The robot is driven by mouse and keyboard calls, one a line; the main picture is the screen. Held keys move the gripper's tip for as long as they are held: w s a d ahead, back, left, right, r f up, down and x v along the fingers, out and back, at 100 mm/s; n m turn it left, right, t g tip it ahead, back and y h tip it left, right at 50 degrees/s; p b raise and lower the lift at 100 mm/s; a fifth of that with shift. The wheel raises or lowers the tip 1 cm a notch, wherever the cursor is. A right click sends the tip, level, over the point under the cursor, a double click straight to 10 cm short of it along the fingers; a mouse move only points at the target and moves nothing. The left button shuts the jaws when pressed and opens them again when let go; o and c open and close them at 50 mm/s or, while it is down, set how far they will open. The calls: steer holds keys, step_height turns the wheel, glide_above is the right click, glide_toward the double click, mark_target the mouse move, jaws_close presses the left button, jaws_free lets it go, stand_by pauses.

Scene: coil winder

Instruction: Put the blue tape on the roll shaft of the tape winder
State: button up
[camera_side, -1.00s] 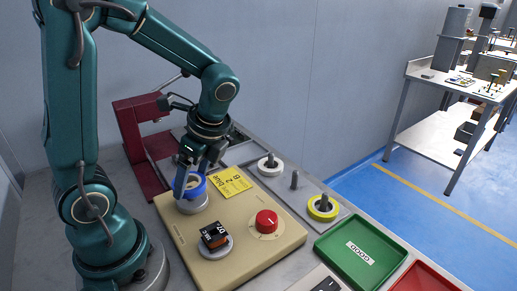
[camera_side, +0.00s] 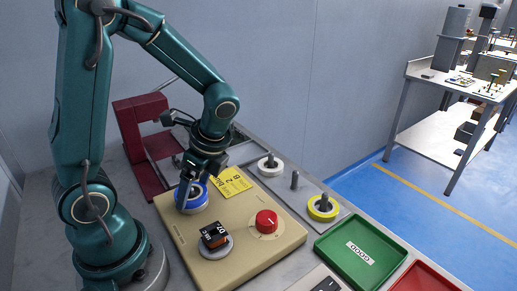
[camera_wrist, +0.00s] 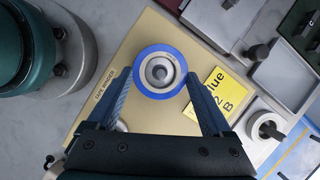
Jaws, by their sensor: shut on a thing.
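The blue tape (camera_side: 185,205) is low on the tape winder (camera_side: 255,262), over the round grey roll base at the winder's back left. In the wrist view the tape (camera_wrist: 160,93) is a blue ring with a white core, and the grey roll shaft (camera_wrist: 160,72) shows inside its hole. The tape looks level and around the shaft. My gripper (camera_wrist: 160,78) is shut on the tape, one finger on each side; it also shows from above the winder in the side view (camera_side: 190,185). Whether the tape touches the base is hard to tell.
On the winder are a red knob (camera_side: 266,222), a black-and-orange block (camera_side: 214,235) on a grey disc and a yellow note (camera_side: 230,182). White tape (camera_side: 270,167), a bare peg (camera_side: 294,181) and yellow tape (camera_side: 322,208) stand behind. A green tray (camera_side: 362,250) is at right.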

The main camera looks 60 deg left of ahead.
steer(key=o, duration=1.1)
steer(key=shift+v, duration=2.55)
